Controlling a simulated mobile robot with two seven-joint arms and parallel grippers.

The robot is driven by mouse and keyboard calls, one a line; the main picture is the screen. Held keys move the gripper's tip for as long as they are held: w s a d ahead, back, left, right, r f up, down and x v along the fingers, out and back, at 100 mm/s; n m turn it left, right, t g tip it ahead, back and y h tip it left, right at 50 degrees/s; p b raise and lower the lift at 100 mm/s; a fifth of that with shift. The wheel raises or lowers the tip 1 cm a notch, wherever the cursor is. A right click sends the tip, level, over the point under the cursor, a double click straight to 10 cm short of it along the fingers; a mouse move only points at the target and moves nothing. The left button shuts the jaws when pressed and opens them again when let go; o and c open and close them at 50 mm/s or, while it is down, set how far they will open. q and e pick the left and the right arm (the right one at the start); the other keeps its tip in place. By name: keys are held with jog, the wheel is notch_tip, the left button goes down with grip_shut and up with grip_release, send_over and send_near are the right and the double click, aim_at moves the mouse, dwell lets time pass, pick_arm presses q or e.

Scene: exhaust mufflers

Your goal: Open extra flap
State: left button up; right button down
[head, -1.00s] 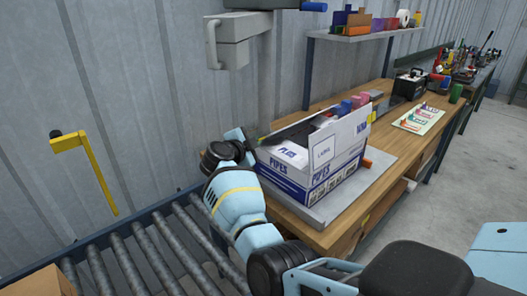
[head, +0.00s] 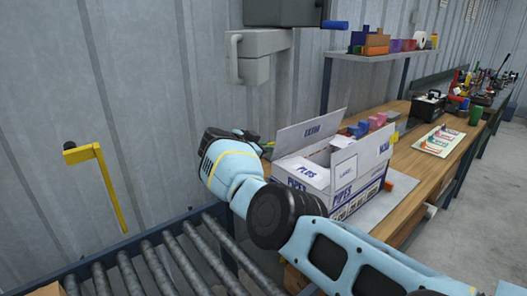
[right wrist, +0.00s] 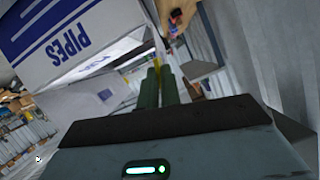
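A white carton (head: 335,195) with blue PIPES lettering stands on the workbench, its top partly open. Its back-left flap (head: 312,131), with small blue lettering, stands raised. A right flap (head: 362,152) with a label also stands up. My left gripper is not in view.
A roller conveyor (head: 150,262) runs along the lower left. A grey wall-mounted unit (head: 255,52) hangs above the carton. A shelf (head: 375,54) with coloured bins stands behind. The wooden bench (head: 440,165) extends right, holding a tool board (head: 440,141).

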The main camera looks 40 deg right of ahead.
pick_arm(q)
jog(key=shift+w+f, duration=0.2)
pick_arm(e)
jog(key=shift+w+n, duration=0.25)
jog(key=shift+n, duration=0.05)
jog(key=shift+g, duration=0.3)
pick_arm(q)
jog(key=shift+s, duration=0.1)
pick_arm(e)
jog(key=c, duration=1.6)
grip_release()
